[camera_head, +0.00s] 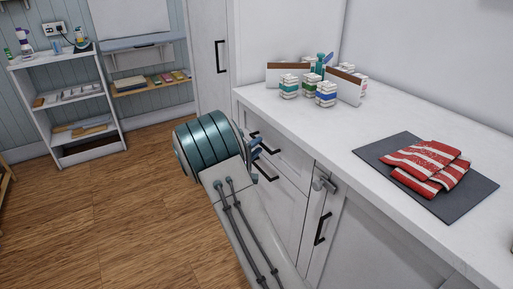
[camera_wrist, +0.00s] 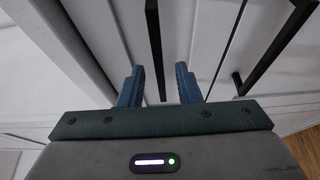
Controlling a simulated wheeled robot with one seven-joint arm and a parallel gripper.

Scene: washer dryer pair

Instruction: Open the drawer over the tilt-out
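The white drawer (camera_head: 286,160) over the tilt-out is closed under the counter, with a black bar handle (camera_head: 268,144). The tilt-out front (camera_head: 287,197) below it is also closed, with its own black handle (camera_head: 266,171). My gripper (camera_head: 264,149) is at the drawer front, close to these handles; my wrist partly hides the fronts. In the wrist view, my gripper (camera_wrist: 160,84) is open. A black handle (camera_wrist: 154,35), apparently the drawer's, lines up with the gap between its blue fingers. I cannot tell whether they touch it. A second handle (camera_wrist: 278,48) lies to the right.
A cabinet door with a black handle (camera_head: 322,228) stands right of the drawer. The countertop (camera_head: 330,132) above holds small jars (camera_head: 326,94) and a dark mat (camera_head: 465,193) with red striped cloths (camera_head: 427,166). Open wood floor (camera_head: 130,220) lies left; a white shelf (camera_head: 48,85) stands behind.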

